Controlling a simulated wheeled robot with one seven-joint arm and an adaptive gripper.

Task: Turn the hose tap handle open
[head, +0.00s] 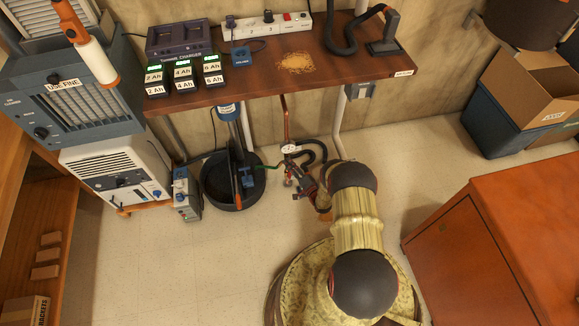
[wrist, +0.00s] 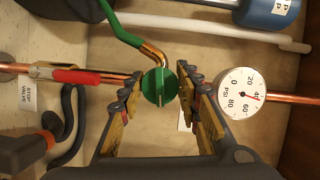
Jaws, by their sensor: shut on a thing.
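The round green hose tap handle (wrist: 160,87), with a raised ridge across its face, is in the middle of the wrist view. My gripper (wrist: 162,95) has one finger on each side of it and is shut on it. A green hose (wrist: 122,28) runs to a brass fitting just above the handle. In the head view my gripper (head: 304,188) is low by the copper pipe under the bench. The handle is too small and crowded to make out there.
A red lever (wrist: 75,76) on copper pipe, near a "STOP VALVE" label (wrist: 28,97), is left of my gripper. A pressure gauge (wrist: 242,93) is close on the right. A wooden bench (head: 345,65) overhangs, a black tub (head: 236,203) stands left, and an orange cabinet (head: 500,240) stands right.

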